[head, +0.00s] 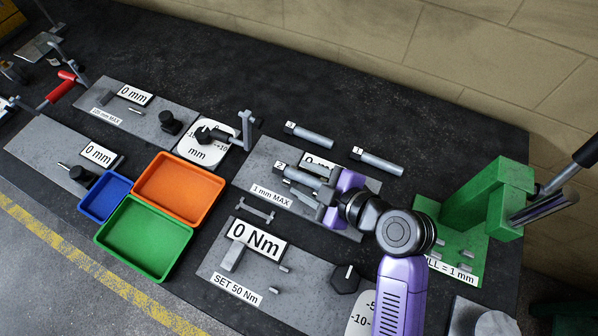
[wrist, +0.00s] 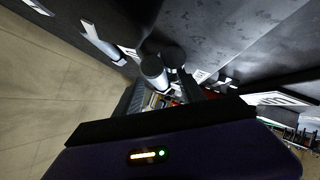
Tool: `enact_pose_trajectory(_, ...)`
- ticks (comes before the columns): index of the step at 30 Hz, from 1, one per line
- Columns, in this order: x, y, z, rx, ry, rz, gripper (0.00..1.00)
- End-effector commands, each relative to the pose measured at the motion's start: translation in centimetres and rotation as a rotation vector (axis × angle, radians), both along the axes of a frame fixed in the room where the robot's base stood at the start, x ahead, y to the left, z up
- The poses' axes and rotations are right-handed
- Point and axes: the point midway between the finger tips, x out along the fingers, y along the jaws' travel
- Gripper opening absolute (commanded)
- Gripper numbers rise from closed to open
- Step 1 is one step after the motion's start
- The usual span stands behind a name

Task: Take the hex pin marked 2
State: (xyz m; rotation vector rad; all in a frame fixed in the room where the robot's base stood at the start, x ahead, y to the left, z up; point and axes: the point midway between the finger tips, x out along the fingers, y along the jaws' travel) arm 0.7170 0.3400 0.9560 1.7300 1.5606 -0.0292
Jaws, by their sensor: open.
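The hex pin marked 2 (head: 280,166) lies at the left of the grey "1 mm MAX" plate (head: 254,177) in the head view, its numbered head toward the upper left. My gripper (head: 308,190) is open, with its fingers reaching left over that plate close to the pin. They hide part of the pin. In the wrist view a grey cylinder (wrist: 154,72), seemingly this pin, shows end-on between or just beyond my fingertips (wrist: 160,90). I cannot tell whether the fingers touch it.
Two similar hex pins, one at the back (head: 312,136) and one further right (head: 380,163), lie on the dark bench. A green press frame (head: 490,200) stands at right. Orange (head: 180,190), green (head: 145,235) and blue (head: 105,197) trays sit at left.

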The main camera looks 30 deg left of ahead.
Motion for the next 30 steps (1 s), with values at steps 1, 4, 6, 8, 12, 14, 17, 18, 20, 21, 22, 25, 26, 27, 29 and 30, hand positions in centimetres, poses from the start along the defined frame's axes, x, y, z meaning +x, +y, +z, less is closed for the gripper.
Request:
enact_pose_trajectory(1,0.02,-0.01,-0.01,0.000,-0.001,-0.001,0.47)
enact_pose_trajectory(4,0.02,-0.02,0.01,0.000,-0.001,-0.001,0.43)
enact_pose_trajectory(6,0.02,-0.03,0.02,0.000,-0.001,-0.001,0.29)
enact_pose_trajectory(8,0.03,-0.02,0.04,0.000,-0.001,-0.001,0.17)
enact_pose_trajectory(12,0.01,-0.03,0.03,0.000,0.000,0.000,0.00)
enact_pose_trajectory(14,0.00,-0.03,0.03,0.000,0.000,0.000,0.00)
enact_pose_trajectory(17,-0.02,-0.03,0.01,0.000,0.000,0.000,0.00)
enact_pose_trajectory(18,-0.03,-0.03,0.01,0.000,0.001,0.001,0.00)
enact_pose_trajectory(20,-0.02,-0.03,0.00,0.000,0.001,0.001,0.00)
enact_pose_trajectory(21,-0.03,-0.03,0.00,0.000,0.001,0.001,0.00)
enact_pose_trajectory(22,-0.04,-0.03,-0.01,0.000,0.001,0.001,0.00)
enact_pose_trajectory(25,-0.05,-0.03,-0.01,0.000,0.001,0.001,0.00)
enact_pose_trajectory(26,-0.06,-0.03,-0.02,-0.001,0.001,0.001,0.00)
enact_pose_trajectory(27,-0.06,-0.03,-0.02,-0.001,0.001,0.001,0.00)
enact_pose_trajectory(29,-0.07,-0.03,-0.02,-0.001,0.001,0.001,0.00)
enact_pose_trajectory(30,-0.08,-0.03,-0.03,-0.001,0.001,0.001,0.00)
